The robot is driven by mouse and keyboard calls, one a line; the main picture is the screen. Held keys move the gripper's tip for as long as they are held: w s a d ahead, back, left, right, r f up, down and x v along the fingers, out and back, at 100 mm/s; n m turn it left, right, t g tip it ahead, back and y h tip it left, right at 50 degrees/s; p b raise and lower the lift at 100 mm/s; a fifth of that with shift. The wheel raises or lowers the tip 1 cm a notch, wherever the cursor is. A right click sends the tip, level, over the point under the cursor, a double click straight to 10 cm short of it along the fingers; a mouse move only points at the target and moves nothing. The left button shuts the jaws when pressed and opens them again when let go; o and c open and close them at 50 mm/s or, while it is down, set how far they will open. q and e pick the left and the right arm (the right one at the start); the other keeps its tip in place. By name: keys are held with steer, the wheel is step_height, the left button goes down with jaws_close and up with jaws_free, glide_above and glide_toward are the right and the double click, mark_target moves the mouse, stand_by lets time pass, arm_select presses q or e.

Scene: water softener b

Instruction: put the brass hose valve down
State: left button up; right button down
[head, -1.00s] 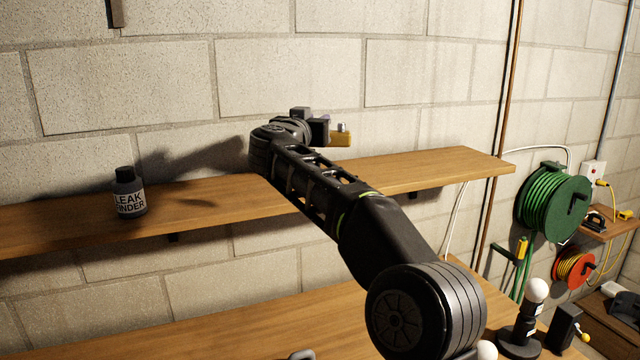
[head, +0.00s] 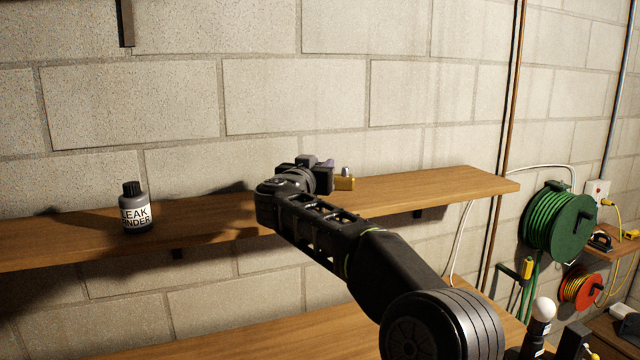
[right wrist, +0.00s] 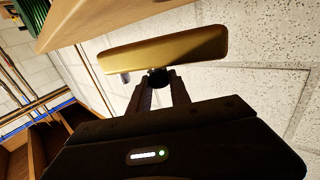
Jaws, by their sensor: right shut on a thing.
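In the right wrist view the valve (right wrist: 165,55) spans crosswise past the dark fingertips (right wrist: 158,82), with the shelf's edge (right wrist: 100,20) close by. I cannot tell whether the valve touches the shelf. My left gripper is out of view.
A black bottle labelled leak finder (head: 135,208) stands on the shelf to the left. The shelf to the right of the valve is clear. A block wall is behind. A green hose reel (head: 558,220) hangs at the right, and a wooden bench (head: 260,330) lies below.

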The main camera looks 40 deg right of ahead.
steer(key=shift+f, duration=1.85)
steer(key=shift+f+b, duration=0.15)
steer(key=shift+b, duration=0.15)
steer(key=c, duration=1.2)
jaws_free()
steer(key=b+v, duration=0.3)
steer(key=v, duration=0.9)
steer(key=shift+s, duration=0.1)
